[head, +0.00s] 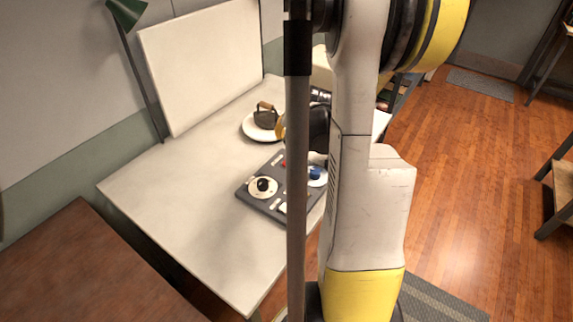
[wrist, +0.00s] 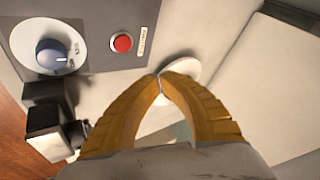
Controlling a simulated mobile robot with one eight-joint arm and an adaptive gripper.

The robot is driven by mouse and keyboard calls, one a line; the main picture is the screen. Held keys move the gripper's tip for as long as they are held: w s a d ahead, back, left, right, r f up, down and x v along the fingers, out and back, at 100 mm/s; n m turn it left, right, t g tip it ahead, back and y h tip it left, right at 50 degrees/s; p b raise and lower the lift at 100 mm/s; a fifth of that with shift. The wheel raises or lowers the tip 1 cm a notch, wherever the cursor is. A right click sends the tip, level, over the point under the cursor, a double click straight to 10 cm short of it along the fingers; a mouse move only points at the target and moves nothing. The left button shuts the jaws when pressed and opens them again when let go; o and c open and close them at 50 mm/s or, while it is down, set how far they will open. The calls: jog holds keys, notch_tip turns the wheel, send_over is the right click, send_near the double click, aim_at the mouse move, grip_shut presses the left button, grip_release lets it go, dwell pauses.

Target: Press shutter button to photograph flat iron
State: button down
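A dark flat iron (head: 265,117) with a brown handle stands on a white round plate (head: 252,133) on the pale table. A grey control panel (head: 257,201) lies nearer, with a small red button (head: 284,163) at its far edge. In the wrist view, the red button (wrist: 122,43) sits beside a small label too blurred to read. My gripper (wrist: 159,76) has its yellow fingertips together with nothing visible between them. The tips appear beyond the panel's edge, to the right of and below the button. In the head view, my arm hides most of my gripper.
The panel carries a blue knob (wrist: 50,54) on a white dial and a black knob (head: 263,185). Black block-like parts (wrist: 45,125) stand beside the panel. A white backdrop board (head: 200,65) and green lamp (head: 127,12) stand behind. The table's left side is clear.

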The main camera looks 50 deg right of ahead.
jog(key=b, duration=0.6)
send_near(281, 160)
jog(key=x, duration=0.5)
jog(key=shift+w+d+r, duration=0.15)
jog(key=shift+w+d, duration=0.05)
jog(key=shift+w, duration=0.2)
dwell(0.3)
jog(key=shift+f+b, duration=0.35)
jog(key=shift+f, duration=0.05)
jog(key=shift+f+b, duration=0.4)
jog(key=shift+f, duration=0.05)
dwell(0.6)
jog(key=shift+r, duration=0.15)
jog(key=shift+r+p, duration=0.6)
jog(key=shift+r, duration=0.15)
jog(key=shift+r+p, duration=1.85)
jog(key=shift+r, duration=0.65)
